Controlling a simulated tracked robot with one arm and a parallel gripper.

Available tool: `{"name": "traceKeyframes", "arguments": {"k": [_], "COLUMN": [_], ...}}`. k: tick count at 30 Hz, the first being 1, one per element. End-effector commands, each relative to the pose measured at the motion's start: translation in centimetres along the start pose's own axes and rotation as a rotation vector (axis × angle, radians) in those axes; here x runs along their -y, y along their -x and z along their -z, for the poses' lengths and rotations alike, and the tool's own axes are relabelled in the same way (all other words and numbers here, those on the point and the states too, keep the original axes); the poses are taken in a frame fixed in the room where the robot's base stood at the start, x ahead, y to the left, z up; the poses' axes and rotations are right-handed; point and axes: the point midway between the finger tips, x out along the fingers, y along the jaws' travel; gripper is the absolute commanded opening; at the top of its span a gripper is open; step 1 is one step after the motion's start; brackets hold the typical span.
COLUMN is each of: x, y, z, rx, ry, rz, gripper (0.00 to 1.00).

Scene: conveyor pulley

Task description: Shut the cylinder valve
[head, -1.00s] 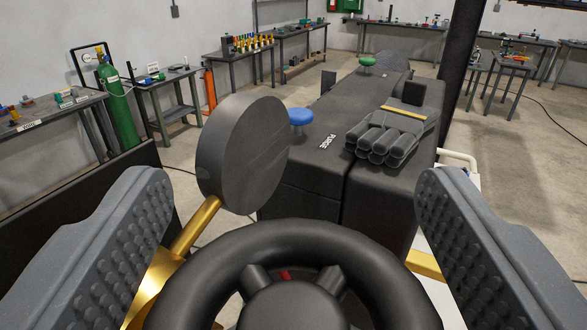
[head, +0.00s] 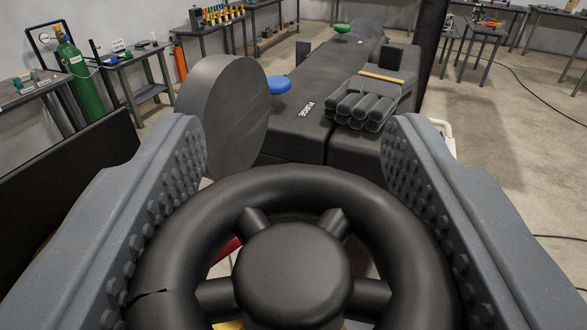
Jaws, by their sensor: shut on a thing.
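A black handwheel (head: 291,278) with a thick round rim, short spokes and a domed hub fills the lower middle of the head view. My gripper (head: 297,150) has one grey studded finger on each side of the wheel. The pads press against the left and right of the rim, so it is shut on the wheel. A thin dark line crosses the rim at lower left. The stem below the hub is hidden; bits of red and yellow show between the spokes.
A dark round disc (head: 222,115) stands just beyond the left finger. A green gas cylinder (head: 80,75) stands by the benches at left.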

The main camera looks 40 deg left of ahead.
Motion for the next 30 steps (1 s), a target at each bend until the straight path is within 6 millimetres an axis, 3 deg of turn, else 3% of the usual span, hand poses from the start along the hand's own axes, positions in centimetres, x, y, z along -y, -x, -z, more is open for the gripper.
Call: {"name": "traceKeyframes", "arguments": {"k": [30], "x": [-1.0], "y": [0.3], "z": [-0.3], "rx": [-0.001], "ry": [0.001], "rz": [-0.636], "gripper": [0.27]}}
